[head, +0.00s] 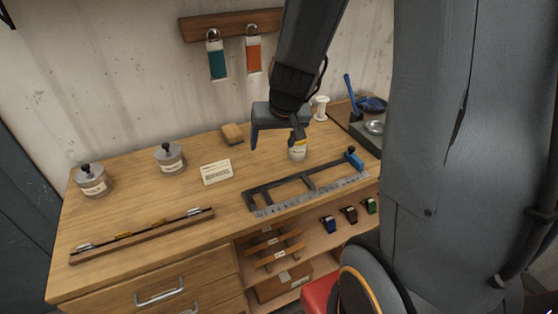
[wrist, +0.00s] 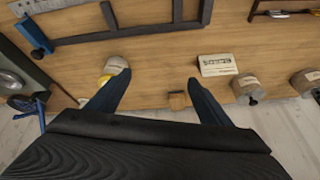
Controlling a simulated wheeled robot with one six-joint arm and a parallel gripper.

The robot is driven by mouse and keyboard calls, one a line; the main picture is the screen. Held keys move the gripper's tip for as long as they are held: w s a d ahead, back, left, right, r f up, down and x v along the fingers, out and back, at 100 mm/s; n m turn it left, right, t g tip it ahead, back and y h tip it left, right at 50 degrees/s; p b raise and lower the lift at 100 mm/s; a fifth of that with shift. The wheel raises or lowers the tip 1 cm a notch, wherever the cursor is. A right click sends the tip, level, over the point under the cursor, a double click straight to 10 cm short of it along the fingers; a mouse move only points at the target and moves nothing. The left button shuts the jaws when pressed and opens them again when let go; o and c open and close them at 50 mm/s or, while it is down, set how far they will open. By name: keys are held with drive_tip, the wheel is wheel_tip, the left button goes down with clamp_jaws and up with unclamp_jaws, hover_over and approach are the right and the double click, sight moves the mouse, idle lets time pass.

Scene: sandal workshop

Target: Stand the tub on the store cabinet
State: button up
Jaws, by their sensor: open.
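A small pale container with a yellow band (head: 297,152), perhaps the tub, stands on the wooden bench, behind the black frame. It also shows in the wrist view (wrist: 116,66), by the left fingertip and partly covered by it. My gripper (head: 277,140) is open above the back of the bench, with nothing between its fingers; the fingers also show in the wrist view (wrist: 157,82). Two lidded, labelled jars, a middle one (head: 170,158) and a left one (head: 93,180), stand farther left. I cannot tell for sure which thing is the store cabinet.
A black frame (head: 300,185) and steel ruler lie at the bench front. A label card (head: 216,172), wooden block (head: 232,134), tool rack (head: 143,236) and white spool (head: 321,108) stand around. Open shelves (head: 310,247) lie below. The left-middle bench top has free room.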

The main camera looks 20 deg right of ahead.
drive_tip(key=s+a+r+n+g, duration=0.1)
drive_tip(key=s+a, duration=0.3)
drive_tip(key=s, duration=0.7)
drive_tip(key=shift+s+a+n+g, duration=0.2)
drive_tip(key=shift+s+n+g, duration=0.2)
drive_tip(key=shift+n+g, duration=0.45)
wheel_tip(320, 180, down, 9)
drive_tip(key=g+b, duration=0.1)
drive_tip(key=b, duration=0.6)
drive_tip(key=shift+r+b, duration=0.15)
drive_tip(key=shift+b, duration=0.25)
